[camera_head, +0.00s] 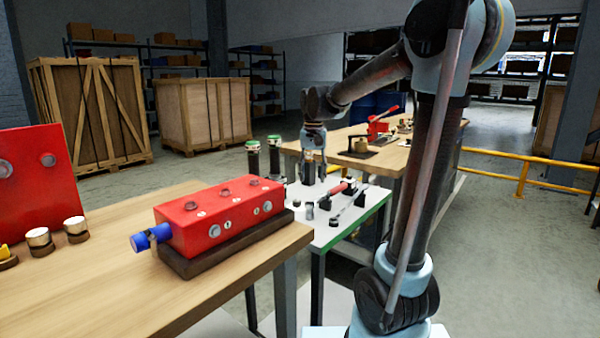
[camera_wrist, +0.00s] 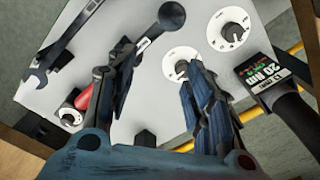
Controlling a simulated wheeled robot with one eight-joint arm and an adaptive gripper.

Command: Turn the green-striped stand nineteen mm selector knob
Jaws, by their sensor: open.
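The stand (camera_head: 360,221) has a pale top and a green front edge. Tools and small knobs sit on it. I cannot read which is the nineteen mm knob. My gripper (camera_head: 314,178) hangs over the stand, pointing down. In the wrist view my gripper (camera_wrist: 158,66) is open, nothing seen between its fingers. The right finger partly covers the second dial; contact cannot be told.
Wrenches (camera_wrist: 60,45) and a red-handled tool (camera_wrist: 88,98) lie on the panel's left. A black cylinder labelled 20 NM (camera_wrist: 290,115) stands close right of the fingers. A red box (camera_head: 222,215) sits on the wooden table (camera_head: 110,285) left of the stand.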

